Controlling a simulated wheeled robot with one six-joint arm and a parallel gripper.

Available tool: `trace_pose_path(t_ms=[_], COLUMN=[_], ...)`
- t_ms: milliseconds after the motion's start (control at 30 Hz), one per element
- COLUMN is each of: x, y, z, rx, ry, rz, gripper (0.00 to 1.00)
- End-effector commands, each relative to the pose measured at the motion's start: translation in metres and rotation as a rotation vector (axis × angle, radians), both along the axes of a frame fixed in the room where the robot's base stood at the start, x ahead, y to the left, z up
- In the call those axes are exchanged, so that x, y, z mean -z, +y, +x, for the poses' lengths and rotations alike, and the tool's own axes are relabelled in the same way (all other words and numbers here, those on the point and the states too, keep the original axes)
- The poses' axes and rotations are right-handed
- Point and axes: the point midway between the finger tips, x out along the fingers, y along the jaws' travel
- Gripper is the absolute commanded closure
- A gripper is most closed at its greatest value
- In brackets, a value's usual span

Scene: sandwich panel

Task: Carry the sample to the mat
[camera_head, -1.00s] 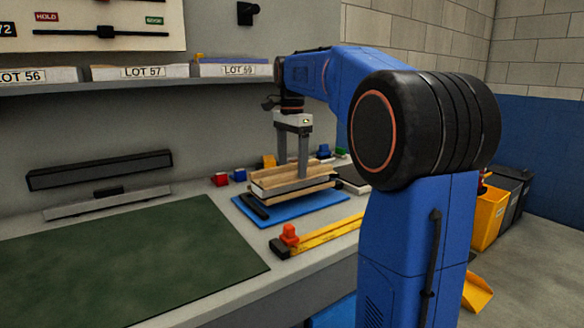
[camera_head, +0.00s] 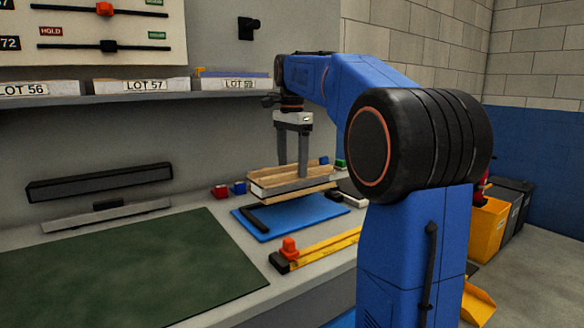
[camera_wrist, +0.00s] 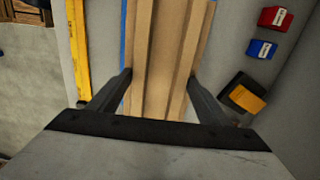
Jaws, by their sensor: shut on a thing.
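The sample is a layered panel (camera_head: 275,190) with tan wooden faces and a pale middle. My gripper (camera_head: 292,168) points down and is shut on it, one finger on each side. The panel is held level just above a blue sheet (camera_head: 275,219). In the wrist view the panel (camera_wrist: 165,45) runs lengthwise between the two fingers. A large dark green mat (camera_head: 130,265) lies flat and bare on the bench at the left. The panel is well to the right of this green mat.
A black bar lies on the blue sheet. A yellow rail (camera_head: 325,249) with an orange knob (camera_head: 289,247) crosses the bench in front. A long grey bar fixture (camera_head: 100,183) stands behind the green mat.

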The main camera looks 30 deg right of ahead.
Motion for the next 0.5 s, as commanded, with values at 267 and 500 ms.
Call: trace_pose_path(t_ms=[267, 500], x=[-0.0064, -0.0064], y=[0.0001, 0.0004], z=[-0.0003, -0.0003], rx=[0.000, 0.000], ry=[0.000, 0.000], rz=[0.000, 0.000], gripper=[0.48, 0.48])
